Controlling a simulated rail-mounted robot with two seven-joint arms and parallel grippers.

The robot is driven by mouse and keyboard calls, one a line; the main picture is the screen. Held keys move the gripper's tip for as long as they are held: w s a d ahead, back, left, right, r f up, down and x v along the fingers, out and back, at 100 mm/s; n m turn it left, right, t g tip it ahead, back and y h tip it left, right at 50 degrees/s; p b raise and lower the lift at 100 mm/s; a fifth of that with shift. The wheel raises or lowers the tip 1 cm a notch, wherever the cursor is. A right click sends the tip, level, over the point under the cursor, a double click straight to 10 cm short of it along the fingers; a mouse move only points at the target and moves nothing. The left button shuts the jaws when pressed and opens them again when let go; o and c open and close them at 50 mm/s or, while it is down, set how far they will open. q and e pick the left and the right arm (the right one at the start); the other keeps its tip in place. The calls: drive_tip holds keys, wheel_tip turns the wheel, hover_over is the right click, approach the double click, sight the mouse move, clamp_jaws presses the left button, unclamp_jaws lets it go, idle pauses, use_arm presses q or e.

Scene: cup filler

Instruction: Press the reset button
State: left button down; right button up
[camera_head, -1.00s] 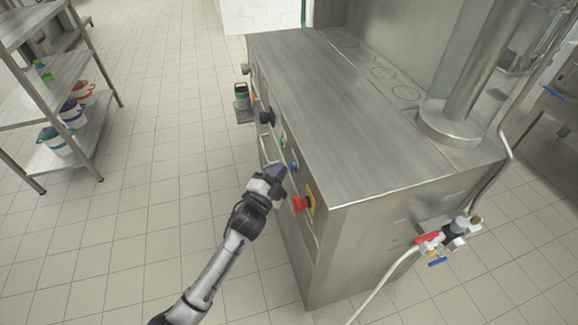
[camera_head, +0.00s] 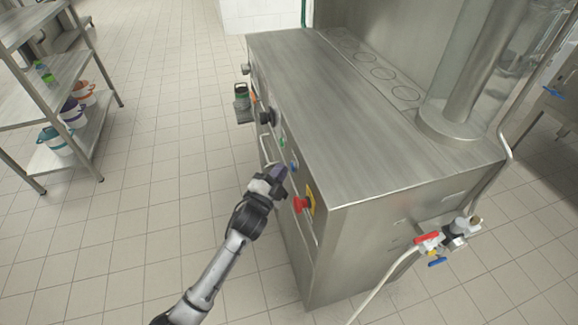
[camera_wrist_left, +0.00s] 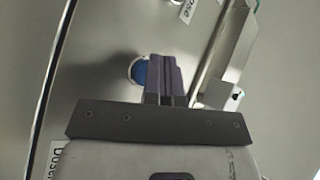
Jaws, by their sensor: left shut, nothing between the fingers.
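A round blue button (camera_head: 294,166) is on the front panel of the steel cup filler (camera_head: 350,110). In the left wrist view the blue button (camera_wrist_left: 140,71) sits in a pale ring, partly hidden by my fingers. I cannot read a reset label beside it. My left gripper (camera_head: 278,173) is shut and empty, with its purple fingertips close in front of the panel at the blue button. In the left wrist view the fingertips (camera_wrist_left: 163,72) overlap the button's right side; I cannot tell whether they touch it. My right gripper is not in view.
A red knob on a yellow plate (camera_head: 303,204) is right of my left gripper. A green button (camera_head: 283,142), a black knob (camera_head: 267,117) and a cup (camera_head: 241,97) on a small holder are farther along the panel. A shelf rack (camera_head: 62,100) stands at left. The floor between is clear.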

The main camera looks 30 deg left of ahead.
use_arm(q)
drive_tip(key=shift+s+a, duration=0.3)
drive_tip(key=shift+s, duration=0.1)
drive_tip(key=shift+a+p, duration=0.1)
drive_tip(key=shift+p, duration=0.25)
drive_tip(key=shift+s+a+p, duration=0.65)
drive_tip(key=shift+s+a, duration=0.25)
drive_tip(key=shift+s, duration=0.3)
drive_tip(key=shift+s+a+p, duration=0.65)
drive_tip(key=shift+s+a, duration=0.25)
drive_tip(key=shift+s, duration=0.25)
